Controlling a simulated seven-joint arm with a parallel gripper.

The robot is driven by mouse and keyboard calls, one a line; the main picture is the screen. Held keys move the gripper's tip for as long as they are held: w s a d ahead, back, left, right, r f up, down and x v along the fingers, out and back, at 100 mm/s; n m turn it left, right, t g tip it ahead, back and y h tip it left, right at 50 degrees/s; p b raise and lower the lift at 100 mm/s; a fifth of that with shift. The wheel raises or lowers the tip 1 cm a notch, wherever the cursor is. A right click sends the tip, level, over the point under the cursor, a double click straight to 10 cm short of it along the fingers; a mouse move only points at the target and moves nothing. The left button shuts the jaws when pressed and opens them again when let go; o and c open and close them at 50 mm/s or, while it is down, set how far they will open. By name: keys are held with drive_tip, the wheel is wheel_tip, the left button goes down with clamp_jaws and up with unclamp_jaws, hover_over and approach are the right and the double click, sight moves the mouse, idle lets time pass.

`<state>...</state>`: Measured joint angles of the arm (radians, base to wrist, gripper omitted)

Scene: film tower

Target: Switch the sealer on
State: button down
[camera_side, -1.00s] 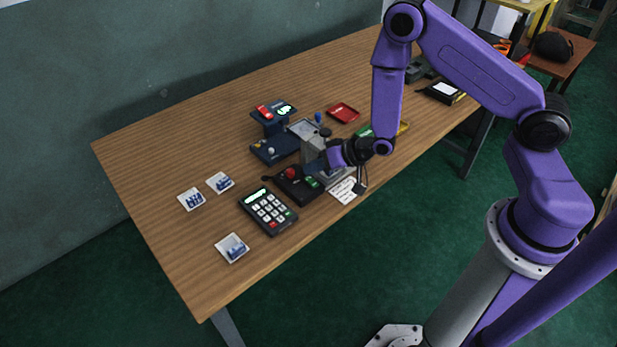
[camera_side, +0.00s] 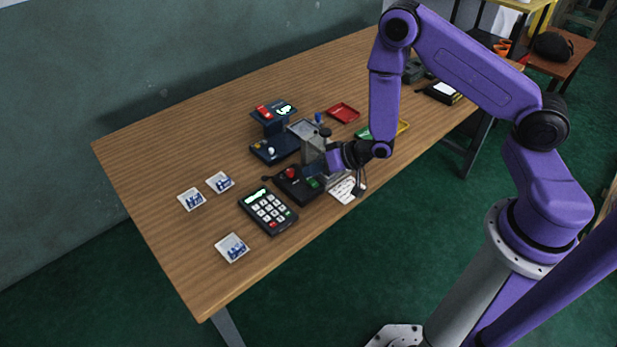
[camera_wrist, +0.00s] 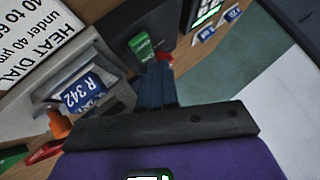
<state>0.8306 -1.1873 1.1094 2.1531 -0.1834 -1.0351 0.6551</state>
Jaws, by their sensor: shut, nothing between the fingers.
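A black control box (camera_side: 291,193) lies near the table's front edge, with a round red knob (camera_side: 290,173) and a green switch (camera_side: 313,183) on top. It looks like part of the sealer, beside a grey upright unit (camera_side: 313,148). In the wrist view the green switch (camera_wrist: 142,45) and a red part (camera_wrist: 166,57) show just beyond my fingertips. My gripper (camera_side: 309,171) is shut and empty, its dark blue fingers low over the box between knob and switch. I cannot tell whether they touch it. In the wrist view my gripper (camera_wrist: 158,66) partly covers the box.
A keypad device (camera_side: 268,211) and several blue-printed packets (camera_side: 232,248) lie to the left. A navy scale-like unit (camera_side: 275,148) and a red tray (camera_side: 343,113) stand behind.

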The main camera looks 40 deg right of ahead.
sight(315, 181)
drive_tip(key=shift+f, duration=0.25)
drive_tip(key=shift+r, duration=0.15)
idle(0.4)
drive_tip(key=shift+s+r, duration=0.1)
drive_tip(key=shift+r, duration=0.55)
drive_tip(key=shift+r, duration=0.1)
drive_tip(key=shift+s+r, duration=0.2)
drive_tip(key=shift+r, duration=1)
drive_tip(key=shift+s+r, duration=0.15)
drive_tip(key=shift+r, duration=1)
